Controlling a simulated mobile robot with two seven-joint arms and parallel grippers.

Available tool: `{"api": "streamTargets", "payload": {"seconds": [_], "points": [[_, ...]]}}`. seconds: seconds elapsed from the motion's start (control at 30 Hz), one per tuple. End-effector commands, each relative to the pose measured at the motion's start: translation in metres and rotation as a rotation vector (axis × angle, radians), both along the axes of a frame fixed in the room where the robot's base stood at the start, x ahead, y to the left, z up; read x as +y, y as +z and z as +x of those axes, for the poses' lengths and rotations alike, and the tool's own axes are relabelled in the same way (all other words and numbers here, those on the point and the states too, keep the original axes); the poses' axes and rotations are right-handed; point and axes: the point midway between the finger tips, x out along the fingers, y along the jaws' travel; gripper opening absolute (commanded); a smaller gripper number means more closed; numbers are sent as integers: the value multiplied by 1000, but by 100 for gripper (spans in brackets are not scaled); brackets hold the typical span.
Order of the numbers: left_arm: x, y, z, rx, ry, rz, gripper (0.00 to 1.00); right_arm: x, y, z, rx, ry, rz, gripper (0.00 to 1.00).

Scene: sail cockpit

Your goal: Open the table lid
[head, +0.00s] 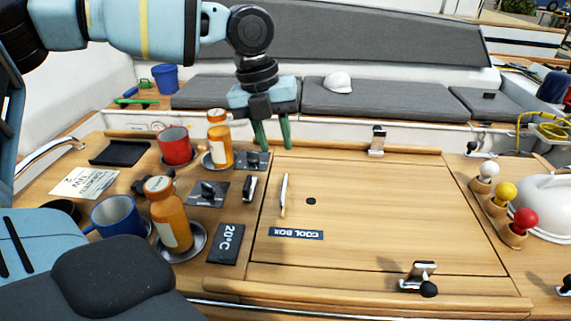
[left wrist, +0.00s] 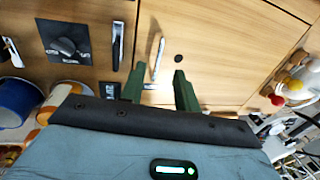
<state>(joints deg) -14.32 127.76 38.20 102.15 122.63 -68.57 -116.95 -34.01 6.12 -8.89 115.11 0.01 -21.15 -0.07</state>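The table lid (head: 380,220) is a flat wooden panel set in the cockpit table and lies closed. A slim metal handle (head: 284,195) stands near its left edge, beside a small dark hole and a "COOL BOX" label (head: 296,234). My left gripper (head: 272,136) hangs above the far left corner of the lid with green fingers apart and nothing between them. In the left wrist view the handle (left wrist: 158,58) shows just beyond the gap between the fingers (left wrist: 156,82), not touching them. My right gripper is not in view.
Left of the lid stand a red mug (head: 175,146), a blue mug (head: 117,216), orange bottles (head: 170,215) and black control panels (head: 208,193). Latches (head: 419,277) sit at the lid's near and far edges.

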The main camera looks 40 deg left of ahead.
Motion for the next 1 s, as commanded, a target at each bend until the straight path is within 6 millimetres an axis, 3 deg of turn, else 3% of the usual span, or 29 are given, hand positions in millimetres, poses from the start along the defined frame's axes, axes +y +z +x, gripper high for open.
{"api": "streamTargets", "payload": {"seconds": [0.5, 0.9, 1.0], "points": [[-11, -66, 7, 3, 0, 1, 32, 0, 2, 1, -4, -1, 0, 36], [-12, -73, 8, 0, 0, 0, 32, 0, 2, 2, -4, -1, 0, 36], [-12, -73, 8, 0, 0, 0, 19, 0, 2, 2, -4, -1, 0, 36]]}}
